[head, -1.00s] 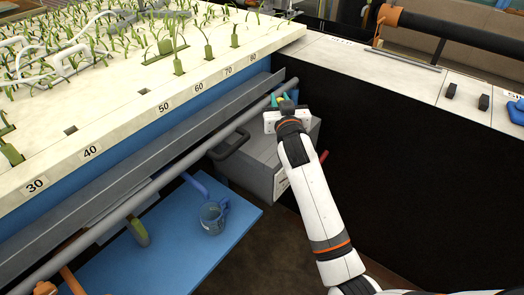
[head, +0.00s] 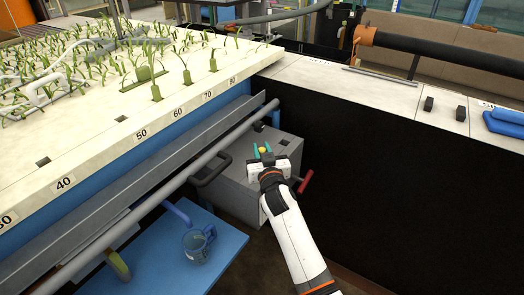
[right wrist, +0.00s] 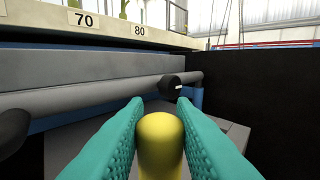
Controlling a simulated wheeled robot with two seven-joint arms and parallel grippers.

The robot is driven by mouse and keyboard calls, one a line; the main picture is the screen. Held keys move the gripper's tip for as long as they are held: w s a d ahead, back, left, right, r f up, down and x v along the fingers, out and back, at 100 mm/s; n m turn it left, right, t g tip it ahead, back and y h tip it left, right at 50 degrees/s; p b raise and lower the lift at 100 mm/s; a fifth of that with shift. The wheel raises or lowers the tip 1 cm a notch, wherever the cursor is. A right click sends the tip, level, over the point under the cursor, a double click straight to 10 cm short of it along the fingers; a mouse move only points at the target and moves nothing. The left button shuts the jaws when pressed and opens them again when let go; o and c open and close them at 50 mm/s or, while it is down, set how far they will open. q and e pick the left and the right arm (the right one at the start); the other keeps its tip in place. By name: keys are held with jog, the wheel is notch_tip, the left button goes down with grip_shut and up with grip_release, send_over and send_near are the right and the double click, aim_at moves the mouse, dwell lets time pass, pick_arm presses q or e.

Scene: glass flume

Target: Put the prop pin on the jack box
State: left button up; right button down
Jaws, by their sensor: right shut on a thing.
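The jack box (head: 232,162) is a grey box with a red handle on its right side, standing below the rail in the head view. My right gripper (head: 262,150) is over the box's top, its teal fingers shut on a yellow, round-ended prop pin (right wrist: 160,140). The pin also shows as a small yellow spot between the fingers in the head view (head: 264,150). In the right wrist view the grey box top (right wrist: 225,135) lies behind the fingers. Whether the pin touches the box cannot be told. My left gripper is out of view.
A blue board (head: 225,245) carries a clear jug (head: 196,245). A dark panel (head: 400,180) stands right of my arm.

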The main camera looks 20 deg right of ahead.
jog(key=c, duration=1.2)
grip_release()
jog(key=shift+f, duration=0.1)
